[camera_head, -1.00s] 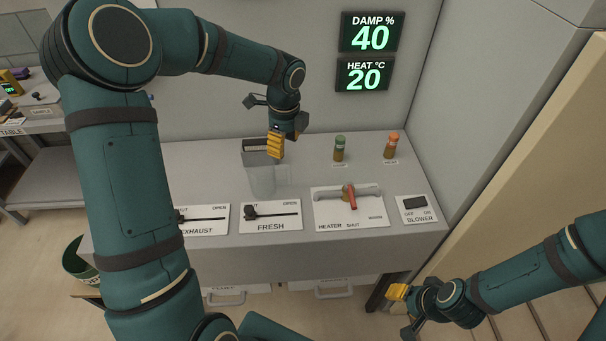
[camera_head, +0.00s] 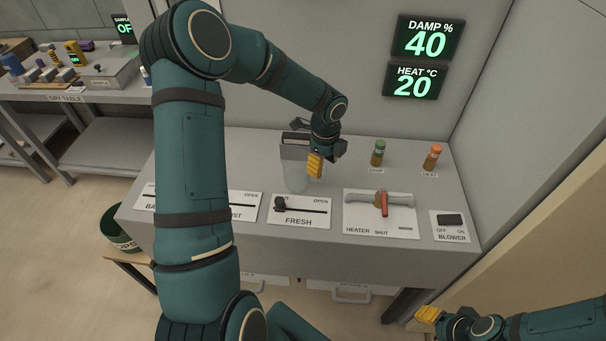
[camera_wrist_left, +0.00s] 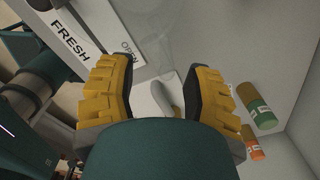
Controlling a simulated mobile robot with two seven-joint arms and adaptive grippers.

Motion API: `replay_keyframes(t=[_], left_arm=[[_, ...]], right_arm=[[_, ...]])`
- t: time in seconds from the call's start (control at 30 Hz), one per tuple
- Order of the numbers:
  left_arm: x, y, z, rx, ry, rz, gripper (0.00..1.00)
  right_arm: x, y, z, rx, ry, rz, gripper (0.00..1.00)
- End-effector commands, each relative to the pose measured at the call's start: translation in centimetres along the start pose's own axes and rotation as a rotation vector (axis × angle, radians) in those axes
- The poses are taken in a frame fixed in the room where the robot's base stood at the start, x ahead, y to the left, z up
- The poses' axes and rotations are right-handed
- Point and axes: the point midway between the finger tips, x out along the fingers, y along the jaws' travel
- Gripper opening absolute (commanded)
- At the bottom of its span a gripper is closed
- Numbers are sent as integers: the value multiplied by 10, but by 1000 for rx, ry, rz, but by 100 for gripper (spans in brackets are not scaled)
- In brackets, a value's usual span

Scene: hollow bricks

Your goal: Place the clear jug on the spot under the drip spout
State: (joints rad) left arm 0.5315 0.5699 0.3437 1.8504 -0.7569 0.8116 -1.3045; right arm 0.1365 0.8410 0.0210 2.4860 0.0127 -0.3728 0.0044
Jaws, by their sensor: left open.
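The clear jug (camera_head: 295,178) stands on the grey bench behind the FRESH slider. A grey box-like part with a dark opening (camera_head: 296,146) shows directly above it; I cannot tell whether it is the jug's top or the spout. My left gripper (camera_head: 316,163) is open just right of the jug, with a yellow finger low in front of its right side. In the left wrist view the two fingers (camera_wrist_left: 160,90) are apart, with nothing clearly held between them. The jug is at most faint there.
A green-capped bottle (camera_head: 378,153) and an orange-capped bottle (camera_head: 432,158) stand at the back right. Slider panels, a heater panel (camera_head: 381,214) and a blower switch (camera_head: 449,225) line the front edge. A dark green bin (camera_head: 120,230) is at left. A dry table (camera_head: 70,97) holds several items.

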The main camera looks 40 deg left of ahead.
Motion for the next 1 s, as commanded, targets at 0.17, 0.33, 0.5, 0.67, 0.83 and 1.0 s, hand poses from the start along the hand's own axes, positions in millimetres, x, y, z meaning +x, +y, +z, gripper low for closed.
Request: replay_keyframes(t=[0.17, 0.33, 0.5, 0.67, 0.83, 1.0], left_arm=[[26, -5, 1, -2, 2, 3, 50], [45, -5, 2, -1, 1, 3, 50], [48, -6, 2, -1, -1, 1, 50], [48, -6, 2, -1, 0, 1, 42], [48, -6, 2, -1, 0, 1, 0], [48, -6, 2, 0, 0, 1, 0]], right_arm=[[2, 1, 0, 0, 0, 1, 47], [4, 2, 1, 0, 0, 1, 47], [4, 2, 0, 0, 0, 1, 47], [4, 2, 0, 0, 0, 1, 47], [4, 1, 0, 0, 0, 1, 47], [4, 1, 0, 0, 0, 1, 47]])
